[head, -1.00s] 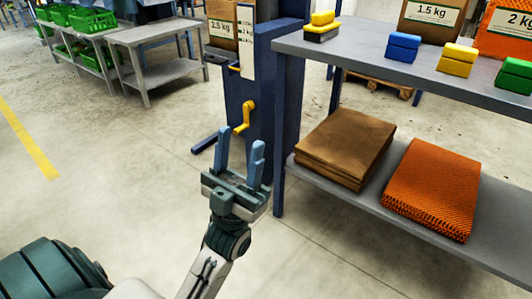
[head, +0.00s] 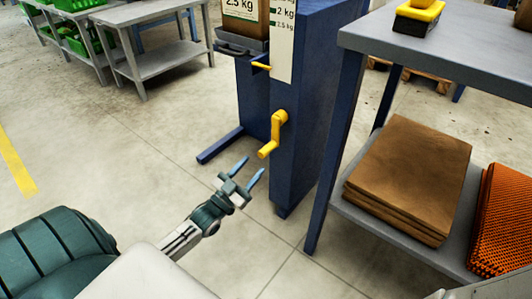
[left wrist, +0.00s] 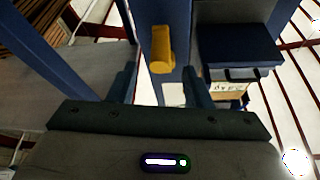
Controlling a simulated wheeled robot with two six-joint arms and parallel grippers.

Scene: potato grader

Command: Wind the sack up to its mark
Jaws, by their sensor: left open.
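The brown sack (head: 254,30) with a 2.5 kg label rests on a small grey platform on the blue post (head: 310,100). A white scale board (head: 283,38) beside it carries 2 kg and 2.5 kg marks. A thin yellow pointer (head: 261,66) sits by the board, below the lowest mark in view. The yellow crank (head: 278,125) is on the post, its handle at the lower end. My left gripper (head: 249,170) is open and empty, just below and left of the handle, apart from it. In the left wrist view the crank handle (left wrist: 162,50) shows beyond and between the fingers.
A grey shelf table (head: 440,55) stands close on the right, with brown folded sacks (head: 410,170) and orange net sacks (head: 505,220) on its lower shelf. The post's blue foot (head: 221,144) sticks out left on the floor.

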